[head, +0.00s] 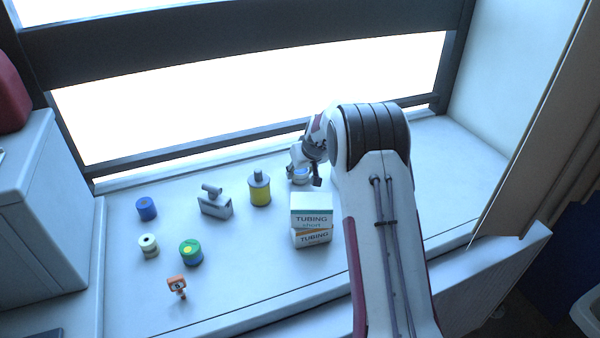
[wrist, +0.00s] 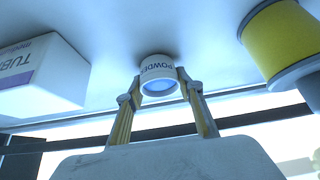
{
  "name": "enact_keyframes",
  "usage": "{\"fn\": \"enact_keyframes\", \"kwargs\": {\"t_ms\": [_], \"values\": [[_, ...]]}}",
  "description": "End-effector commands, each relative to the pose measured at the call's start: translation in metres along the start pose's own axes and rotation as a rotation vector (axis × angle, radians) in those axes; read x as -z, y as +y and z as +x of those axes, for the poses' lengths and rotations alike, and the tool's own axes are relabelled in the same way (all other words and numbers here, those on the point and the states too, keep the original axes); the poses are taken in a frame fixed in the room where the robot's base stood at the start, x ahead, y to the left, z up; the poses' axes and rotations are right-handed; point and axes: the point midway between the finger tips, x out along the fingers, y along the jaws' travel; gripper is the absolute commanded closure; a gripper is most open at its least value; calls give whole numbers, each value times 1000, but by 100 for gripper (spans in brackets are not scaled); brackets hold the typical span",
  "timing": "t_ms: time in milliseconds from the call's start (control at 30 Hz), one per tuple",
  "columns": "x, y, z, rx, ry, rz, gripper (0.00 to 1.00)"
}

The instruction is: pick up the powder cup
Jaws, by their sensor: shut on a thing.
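The powder cup (wrist: 157,70) is a small white round cup with a dark "POWDER" label and a blue-grey round face. In the wrist view it sits between the two fingertips of my gripper (wrist: 158,86), which is shut on it. In the head view the cup (head: 300,175) shows partly at my gripper (head: 305,171), behind the tubing boxes and near the window. My arm and gripper hide part of it there. I cannot tell whether the cup touches the surface.
Two stacked tubing boxes (head: 311,218) stand just in front of the cup. A yellow bottle (head: 260,190) stands to its left. A grey device (head: 214,203), a blue cylinder (head: 146,209), a white roll (head: 148,246), a green cylinder (head: 190,253) and an orange item (head: 177,286) lie farther left.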

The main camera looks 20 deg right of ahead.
Motion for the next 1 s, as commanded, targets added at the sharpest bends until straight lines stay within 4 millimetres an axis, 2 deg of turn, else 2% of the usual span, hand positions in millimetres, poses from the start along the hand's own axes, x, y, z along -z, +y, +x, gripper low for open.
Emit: {"fn": "enact_keyframes", "kwargs": {"t_ms": [267, 700, 1000], "values": [[14, 0, -21, -1, 4, -1, 83], [47, 0, -71, -1, 3, 0, 83], [54, 0, -83, -1, 2, 0, 83]]}}
